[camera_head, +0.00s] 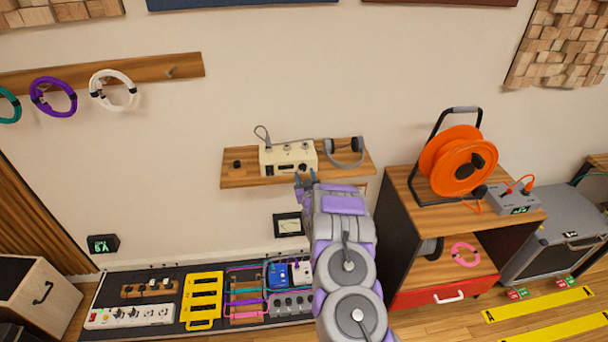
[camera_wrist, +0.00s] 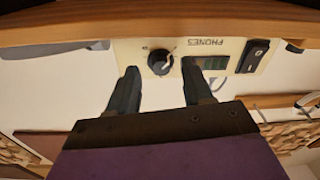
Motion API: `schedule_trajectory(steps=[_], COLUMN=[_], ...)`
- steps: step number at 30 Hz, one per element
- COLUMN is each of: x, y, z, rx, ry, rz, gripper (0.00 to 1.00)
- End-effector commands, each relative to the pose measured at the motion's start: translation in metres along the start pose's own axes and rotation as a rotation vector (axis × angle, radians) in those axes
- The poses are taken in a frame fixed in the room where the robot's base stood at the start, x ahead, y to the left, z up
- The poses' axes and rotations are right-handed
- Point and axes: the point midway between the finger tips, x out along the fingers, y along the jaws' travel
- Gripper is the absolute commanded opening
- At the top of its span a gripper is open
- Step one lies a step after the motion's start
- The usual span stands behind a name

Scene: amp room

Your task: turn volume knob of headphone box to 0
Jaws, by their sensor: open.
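The headphone box (camera_head: 288,157) is a cream box on the wooden wall shelf in the head view. In the wrist view its front panel (camera_wrist: 218,47) appears upside down, with the word PHONES, a dark display window and a black rocker switch (camera_wrist: 254,54). The black volume knob (camera_wrist: 160,62) with a pale pointer line is on this panel. My gripper (camera_wrist: 160,82) is open and empty, its two dark fingers pointing at the panel on either side of the knob. I cannot tell whether either finger touches the knob. My gripper (camera_head: 305,180) also shows just in front of the box in the head view.
The wooden shelf (camera_head: 235,180) also holds headphones (camera_head: 344,151) to the right and a small dark object (camera_head: 237,165) to the left. A cabinet (camera_head: 440,213) with an orange cable reel (camera_head: 458,160) stands at right. A pedalboard (camera_head: 210,290) lies below. The wall above the shelf is clear.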

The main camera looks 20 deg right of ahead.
Motion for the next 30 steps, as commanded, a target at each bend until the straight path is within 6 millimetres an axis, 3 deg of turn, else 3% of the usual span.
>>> schedule_trajectory(steps=[24,30], x=[-0.123,-0.146], y=[0.000,0.000], z=[0.002,0.002], rx=[0.001,0.001], ry=[-0.008,-0.008], rz=[-0.001,-0.001], gripper=[0.50,0.50])
